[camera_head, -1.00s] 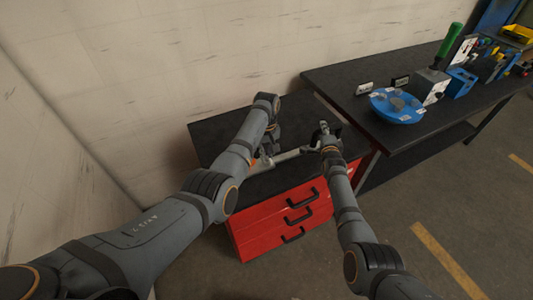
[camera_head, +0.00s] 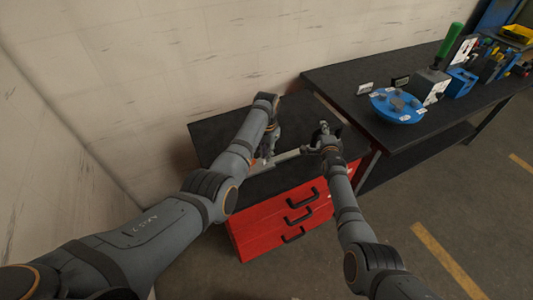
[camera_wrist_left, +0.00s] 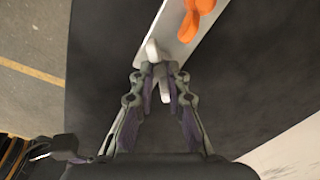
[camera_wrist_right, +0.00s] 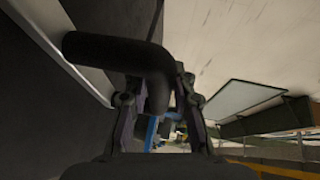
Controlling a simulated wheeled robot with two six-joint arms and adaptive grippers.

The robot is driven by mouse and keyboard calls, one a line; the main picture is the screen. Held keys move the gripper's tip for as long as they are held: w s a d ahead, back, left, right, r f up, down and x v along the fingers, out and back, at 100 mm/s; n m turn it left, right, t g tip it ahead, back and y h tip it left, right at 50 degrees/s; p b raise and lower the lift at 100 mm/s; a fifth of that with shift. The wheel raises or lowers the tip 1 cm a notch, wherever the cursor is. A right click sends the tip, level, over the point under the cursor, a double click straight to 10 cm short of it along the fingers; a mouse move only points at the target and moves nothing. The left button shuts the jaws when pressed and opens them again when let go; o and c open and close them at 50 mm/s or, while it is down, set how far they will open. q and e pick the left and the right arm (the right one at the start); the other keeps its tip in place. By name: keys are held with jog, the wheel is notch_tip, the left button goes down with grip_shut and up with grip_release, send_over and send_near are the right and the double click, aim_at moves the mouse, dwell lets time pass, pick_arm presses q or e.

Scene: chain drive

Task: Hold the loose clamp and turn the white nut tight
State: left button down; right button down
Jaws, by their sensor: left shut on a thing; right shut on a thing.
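The white nut (camera_wrist_left: 153,50) shows in the left wrist view as a narrow pale piece with arms, at a light grey bar (camera_wrist_left: 178,28). My left gripper (camera_wrist_left: 160,72) is shut on it, and the fingers cover part of it. In the head view my left gripper (camera_head: 270,143) is above the cabinet, at the bar's left part. The loose clamp (camera_wrist_right: 115,51) appears in the right wrist view as a dark, bent, rounded piece. My right gripper (camera_wrist_right: 157,88) is shut on its downward end. In the head view my right gripper (camera_head: 324,137) is at the bar's right end.
An orange part (camera_wrist_left: 202,8) sits on the bar close to my left gripper. The red drawer cabinet (camera_head: 265,235) has a dark top. A dark workbench (camera_head: 340,77) at the right carries a blue round fixture (camera_head: 383,110) and several tools. The wall stands close behind the cabinet.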

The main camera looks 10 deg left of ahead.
pick_arm(q)
jog(key=m, duration=0.4)
jog(key=shift+m, duration=2)
jog(key=c, duration=1.3)
grip_release()
jog(key=shift+r, duration=0.1)
notch_tip(320, 180, up, 12)
jog(key=shift+f, duration=0.1)
